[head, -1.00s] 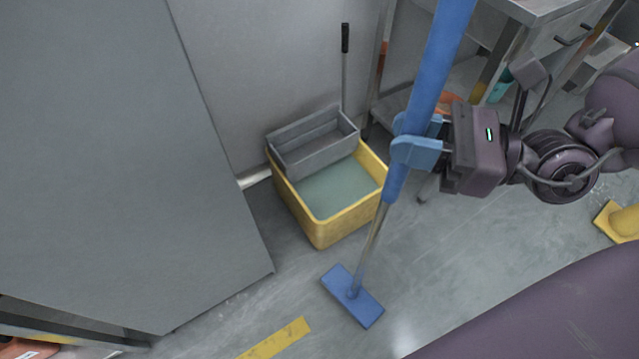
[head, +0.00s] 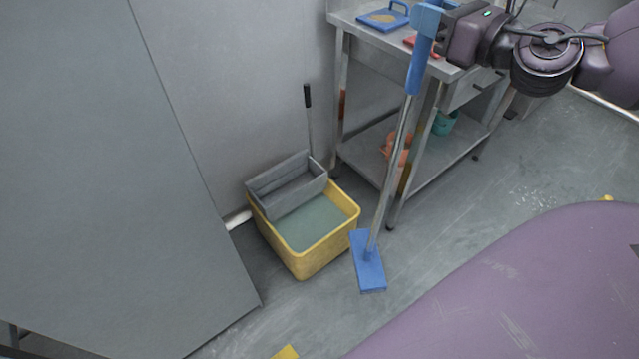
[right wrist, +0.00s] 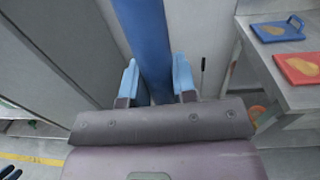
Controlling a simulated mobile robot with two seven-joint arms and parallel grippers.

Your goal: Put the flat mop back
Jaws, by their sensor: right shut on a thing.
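The flat mop has a blue handle grip (head: 419,68), a metal pole and a flat blue head (head: 368,262). The head is low, close to the floor just right of the yellow mop bucket (head: 303,262); I cannot tell whether it touches the floor. My right gripper (head: 428,20) is shut on the blue handle at the top of the head view. In the right wrist view the handle (right wrist: 148,45) stands between the two light-blue fingers. The bucket holds greenish water and a grey wringer (head: 287,185) with a black-tipped lever.
A steel table (head: 456,70) with a lower shelf stands just behind the mop pole. A blue board (head: 383,20) lies on its top, and a teal container (head: 444,123) is below. A large grey panel (head: 90,180) fills the left. Floor right of the mop head is clear.

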